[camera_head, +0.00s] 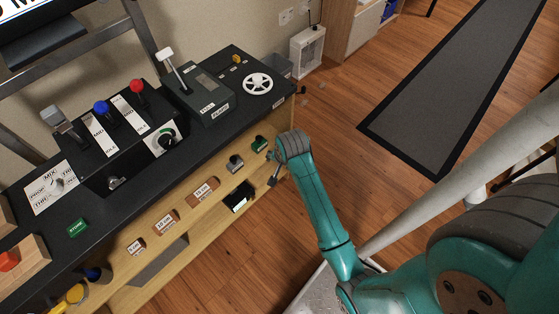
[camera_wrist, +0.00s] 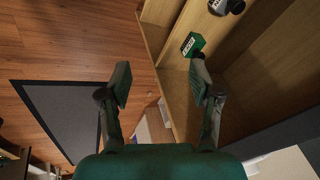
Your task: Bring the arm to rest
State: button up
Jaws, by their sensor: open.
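My teal arm reaches out from the right of the head view, bent at its far joint in front of the cockpit bench's shelf. My gripper (camera_head: 273,175) is small there and partly hidden by the wrist; it points toward the shelf. In the wrist view my gripper (camera_wrist: 160,82) has its two dark fingers spread apart with nothing between them. A green labelled block (camera_wrist: 193,44) lies just beyond the right fingertip in that view; I cannot tell whether they touch. The green block also shows on the shelf in the head view (camera_head: 259,144), close to my wrist.
The black bench top (camera_head: 225,128) carries levers, a white handwheel (camera_head: 258,83) and labelled panels. The shelf (camera_head: 200,198) below holds small labelled items. A dark mat (camera_head: 455,85) lies on the wooden floor (camera_head: 365,190). Open floor lies right of the bench.

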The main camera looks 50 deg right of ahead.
dwell(0.5)
jog(key=s+a+n+t, duration=0.6)
jog(key=s+a+n, duration=0.1)
jog(key=s+a, duration=0.8)
jog(key=s+a+r+n+t+y, duration=0.1)
jog(key=s+a+r+n+t, duration=0.1)
jog(key=s+r, duration=0.5)
jog(key=s+a+r+n+t, duration=0.3)
jog(key=s+r, duration=0.5)
jog(key=r, duration=0.4)
jog(key=shift+r+n+y, duration=0.35)
jog(key=shift+n+y, duration=0.05)
jog(key=shift+n, duration=0.5)
jog(key=shift+s, duration=0.1)
